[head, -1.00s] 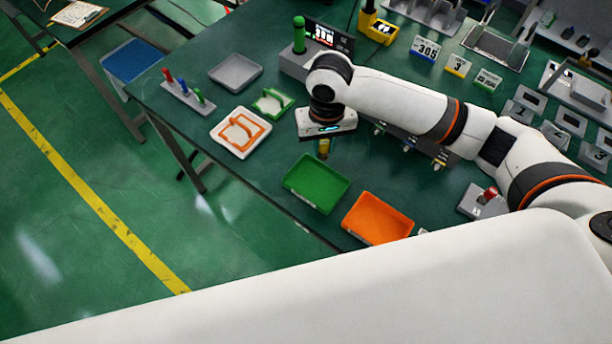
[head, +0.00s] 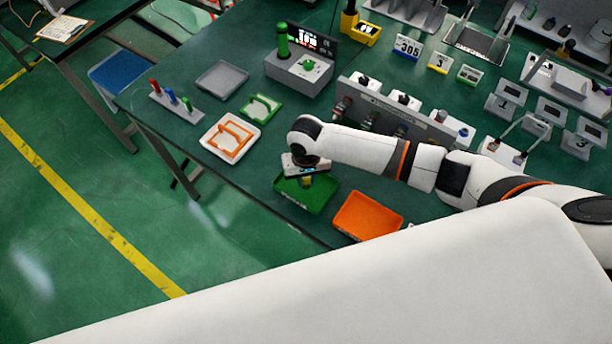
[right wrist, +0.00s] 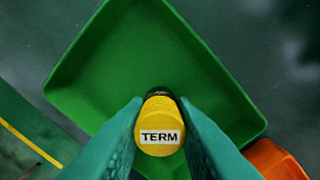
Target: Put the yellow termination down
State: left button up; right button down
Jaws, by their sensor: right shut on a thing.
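The yellow termination (right wrist: 160,128) is a yellow cylinder with a white "TERM" label, seen end-on in the right wrist view. My right gripper (right wrist: 159,115) is shut on it, with one finger on each side. The green tray (right wrist: 150,55) lies beneath in the right wrist view. In the head view my right gripper (head: 306,182) hangs over the green tray (head: 312,199), and only a small bit of yellow shows below it. Whether the termination touches the tray floor cannot be told. My left gripper is not in view.
An orange tray (head: 367,216) lies right beside the green one. A grey fixture panel (head: 398,115) stands behind my arm. The table's front edge is close.

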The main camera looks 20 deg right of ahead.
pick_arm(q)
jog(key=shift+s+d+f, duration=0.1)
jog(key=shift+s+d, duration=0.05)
pick_arm(e)
jog(key=shift+f, duration=0.25)
jog(key=shift+s+f, duration=0.3)
jog(key=c, duration=1.5)
grip_release()
jog(key=shift+f, duration=0.1)
jog(key=o, duration=0.3)
jog(key=shift+w, duration=0.35)
jog(key=shift+r, duration=0.25)
pick_arm(q)
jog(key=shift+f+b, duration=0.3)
jog(key=shift+b, duration=0.05)
pick_arm(e)
notch_tip(320, 180, up, 13)
